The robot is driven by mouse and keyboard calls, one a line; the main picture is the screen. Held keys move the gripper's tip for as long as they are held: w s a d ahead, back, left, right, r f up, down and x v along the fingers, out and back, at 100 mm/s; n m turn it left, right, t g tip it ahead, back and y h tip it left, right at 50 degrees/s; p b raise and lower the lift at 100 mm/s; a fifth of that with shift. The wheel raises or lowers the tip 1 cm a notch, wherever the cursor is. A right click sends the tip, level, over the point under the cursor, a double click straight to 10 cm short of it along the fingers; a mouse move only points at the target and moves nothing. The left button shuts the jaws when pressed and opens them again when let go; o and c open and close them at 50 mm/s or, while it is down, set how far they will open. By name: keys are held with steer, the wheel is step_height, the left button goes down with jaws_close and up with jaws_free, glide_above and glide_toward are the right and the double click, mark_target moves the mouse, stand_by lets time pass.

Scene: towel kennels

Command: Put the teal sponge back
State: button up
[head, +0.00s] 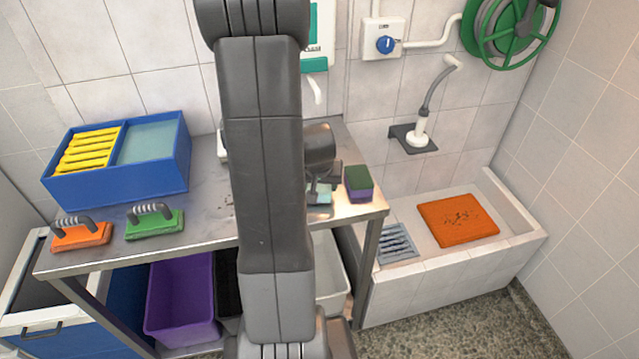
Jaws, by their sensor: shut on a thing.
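My gripper (318,190) is over the right part of the steel table (215,222), mostly hidden behind my own arm. It is shut on a small pale teal block that looks like the teal sponge (321,196). Only part of this block shows, just below the jaws, and I cannot tell whether it touches the tabletop. A purple sponge with a dark green top (359,186) stands just right of my gripper, near the table's right end.
A blue box (120,188) with yellow cloths stands at the table's left. Orange (80,236) and green (155,225) handled brushes lie in front. A tiled basin (440,262) with an orange mat (458,220) is right. Bins, one purple (182,295), stand below.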

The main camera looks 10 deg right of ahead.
steer(key=shift+f+b, duration=0.5)
steer(key=o, duration=0.9)
steer(key=shift+o, duration=0.2)
steer(key=shift+r, duration=0.1)
steer(key=v, duration=1.3)
steer(key=shift+s+r, duration=0.15)
steer(key=shift+r, duration=0.1)
steer(key=x, duration=1.3)
steer(key=shift+w+f, duration=0.2)
steer(key=shift+f, duration=0.15)
steer(key=shift+r, duration=0.15)
